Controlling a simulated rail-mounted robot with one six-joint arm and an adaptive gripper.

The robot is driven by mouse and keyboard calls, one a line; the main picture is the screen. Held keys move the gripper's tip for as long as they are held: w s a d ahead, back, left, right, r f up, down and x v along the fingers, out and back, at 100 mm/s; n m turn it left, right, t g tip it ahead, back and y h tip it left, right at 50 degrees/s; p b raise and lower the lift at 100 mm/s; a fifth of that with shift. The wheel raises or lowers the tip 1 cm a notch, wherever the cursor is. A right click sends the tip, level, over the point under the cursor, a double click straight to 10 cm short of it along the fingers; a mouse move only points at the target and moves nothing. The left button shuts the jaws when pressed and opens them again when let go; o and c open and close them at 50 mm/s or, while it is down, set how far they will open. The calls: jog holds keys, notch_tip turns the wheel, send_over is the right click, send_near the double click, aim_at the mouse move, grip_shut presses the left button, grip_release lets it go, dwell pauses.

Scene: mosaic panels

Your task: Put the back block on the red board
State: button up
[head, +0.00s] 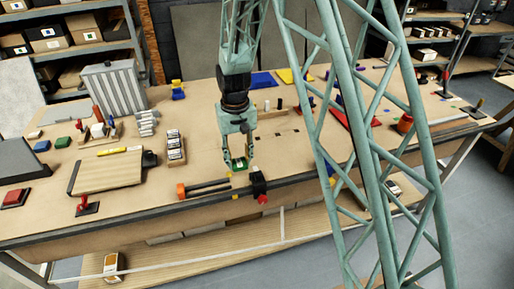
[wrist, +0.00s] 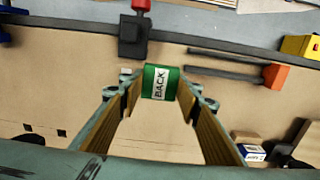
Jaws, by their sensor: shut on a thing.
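The back block is green with a white label reading BACK; it sits between my fingertips in the wrist view (wrist: 160,83). My gripper (head: 238,164) is shut on the block and points down near the table's front edge in the head view. The block also shows there as a small green patch (head: 239,163). The red board (head: 339,117) lies on the table to the right of my gripper, partly hidden behind the lattice of my own structure. It is not seen in the wrist view.
A black clamp with a red handle (head: 259,187) stands at the front edge, close to my gripper. Dark bars with orange ends (head: 205,187) lie to its left. A blue board (head: 262,80) and a yellow board (head: 285,75) lie at the back.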

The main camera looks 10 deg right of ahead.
jog(key=p, duration=0.2)
send_over(258, 154)
jog(key=shift+f, duration=0.65)
jog(key=shift+f, duration=0.1)
jog(key=shift+f, duration=1.7)
jog(key=shift+f, duration=0.15)
jog(key=o, duration=0.8)
jog(key=shift+r, duration=0.2)
